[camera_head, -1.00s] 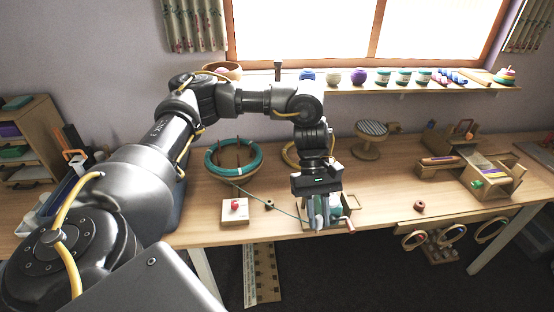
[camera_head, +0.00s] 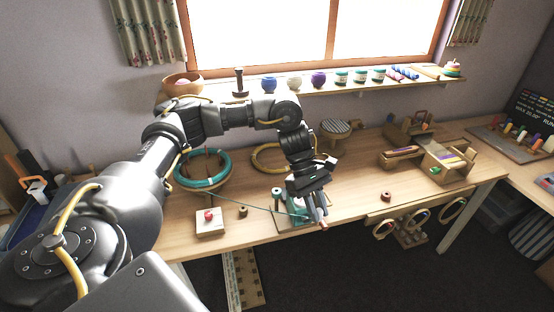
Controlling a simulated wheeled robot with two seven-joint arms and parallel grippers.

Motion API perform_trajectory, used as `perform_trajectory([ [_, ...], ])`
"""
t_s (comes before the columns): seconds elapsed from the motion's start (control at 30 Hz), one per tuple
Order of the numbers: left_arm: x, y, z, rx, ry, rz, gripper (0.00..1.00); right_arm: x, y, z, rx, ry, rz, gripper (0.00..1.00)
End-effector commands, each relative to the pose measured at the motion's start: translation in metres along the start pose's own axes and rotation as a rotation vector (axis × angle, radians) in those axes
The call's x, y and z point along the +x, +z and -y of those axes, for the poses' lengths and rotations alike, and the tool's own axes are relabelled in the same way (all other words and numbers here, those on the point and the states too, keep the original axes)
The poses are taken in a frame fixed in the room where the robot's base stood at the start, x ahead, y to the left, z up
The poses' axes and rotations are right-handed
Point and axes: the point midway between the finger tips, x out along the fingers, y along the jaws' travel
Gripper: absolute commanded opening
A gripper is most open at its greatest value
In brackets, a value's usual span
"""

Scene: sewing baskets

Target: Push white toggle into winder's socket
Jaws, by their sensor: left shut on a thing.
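The winder (camera_head: 281,221) stands at the front edge of the bench, with teal parts on a wooden base. A teal thread runs to it from the ring at the left. My left gripper (camera_head: 320,217) is tilted down at the winder's right side, beside its red-tipped crank handle (camera_head: 324,226). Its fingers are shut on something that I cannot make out. I cannot pick out the white toggle, nor the winder's socket; the gripper covers part of the winder. My right gripper is not in view.
A teal ring holder (camera_head: 202,181) and a small block with a red knob (camera_head: 209,226) lie to the left. A brown spool (camera_head: 386,195) sits to the right, with clear bench around it. A wooden device (camera_head: 447,165) stands further right. Rings hang below the front edge.

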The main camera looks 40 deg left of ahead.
Motion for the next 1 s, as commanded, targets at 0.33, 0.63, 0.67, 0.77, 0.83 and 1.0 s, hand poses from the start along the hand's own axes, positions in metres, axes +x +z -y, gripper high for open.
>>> perform_trajectory([
  [0.33, -0.081, -0.134, -0.038, -0.734, 0.494, -0.004, 0.00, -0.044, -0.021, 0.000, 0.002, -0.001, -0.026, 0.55],
  [0.63, -0.119, -0.200, -0.026, -1.007, 0.688, -0.001, 0.00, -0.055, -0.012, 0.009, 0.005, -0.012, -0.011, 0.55],
  [0.67, -0.120, -0.202, -0.025, -1.016, 0.694, -0.001, 0.00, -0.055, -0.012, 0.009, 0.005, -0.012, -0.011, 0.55],
  [0.77, -0.122, -0.205, -0.025, -1.027, 0.704, -0.001, 0.00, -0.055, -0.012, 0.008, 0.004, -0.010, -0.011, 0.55],
  [0.83, -0.122, -0.206, -0.025, -1.027, 0.704, -0.001, 0.00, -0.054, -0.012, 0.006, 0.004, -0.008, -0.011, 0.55],
  [1.0, -0.119, -0.207, -0.025, -1.026, 0.702, -0.001, 0.00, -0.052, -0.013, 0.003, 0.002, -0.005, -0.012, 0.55],
])
